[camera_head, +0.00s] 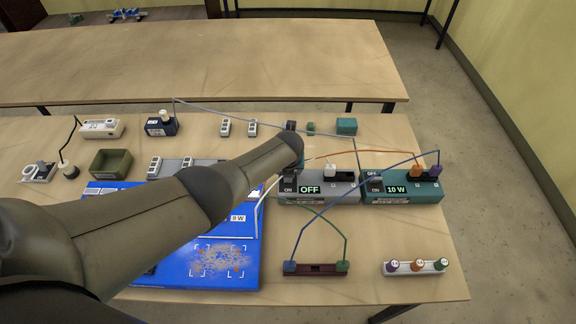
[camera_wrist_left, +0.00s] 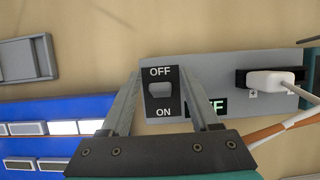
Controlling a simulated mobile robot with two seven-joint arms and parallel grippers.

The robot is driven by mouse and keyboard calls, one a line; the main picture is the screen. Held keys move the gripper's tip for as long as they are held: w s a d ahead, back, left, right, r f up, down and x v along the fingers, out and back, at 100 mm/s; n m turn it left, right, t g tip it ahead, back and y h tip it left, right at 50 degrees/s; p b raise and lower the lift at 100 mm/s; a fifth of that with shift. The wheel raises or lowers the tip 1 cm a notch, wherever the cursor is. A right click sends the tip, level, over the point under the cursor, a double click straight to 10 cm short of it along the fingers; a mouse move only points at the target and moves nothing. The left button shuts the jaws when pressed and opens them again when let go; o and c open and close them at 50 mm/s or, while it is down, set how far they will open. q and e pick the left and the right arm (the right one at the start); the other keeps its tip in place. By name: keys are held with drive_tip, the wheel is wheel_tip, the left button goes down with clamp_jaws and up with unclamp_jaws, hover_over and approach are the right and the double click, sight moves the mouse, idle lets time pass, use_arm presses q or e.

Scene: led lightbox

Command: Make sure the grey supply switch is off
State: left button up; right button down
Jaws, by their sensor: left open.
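The grey supply (camera_head: 335,188) stands at the table's right middle, and its lit display (camera_head: 310,189) reads OFF. Its black switch plate (camera_head: 288,186) is at the left end. In the left wrist view the grey supply (camera_wrist_left: 220,70) shows the switch (camera_wrist_left: 160,90) as a grey rocker between OFF above and ON below. Its green display (camera_wrist_left: 212,106) is partly hidden by my finger. My left gripper (camera_wrist_left: 158,74) is open, with one finger on each side of the switch plate. I cannot tell whether it touches. In the head view my arm hides the fingers. My right gripper is out of view.
Wires run between the boxes. A blue panel (camera_head: 250,270) lies under my arm. A dark red block (camera_head: 316,269) and a white strip with knobs (camera_head: 415,267) lie in front.

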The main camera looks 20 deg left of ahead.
use_arm(q)
drive_tip(key=shift+s+r+p, duration=0.2)
drive_tip(key=shift+r+p, duration=0.4)
drive_tip(key=shift+r, duration=0.05)
drive_tip(key=p+v, duration=0.3)
drive_tip(key=v, duration=0.1)
drive_tip(key=shift+s+r, duration=0.1)
drive_tip(key=shift+r, duration=0.05)
drive_tip(key=p+v, duration=0.3)
drive_tip(key=v, duration=0.6)
drive_tip(key=shift+r+p, duration=0.2)
drive_tip(key=shift+p, duration=0.2)
drive_tip(key=shift+s+d, duration=0.15)
drive_tip(key=shift+d, duration=0.05)
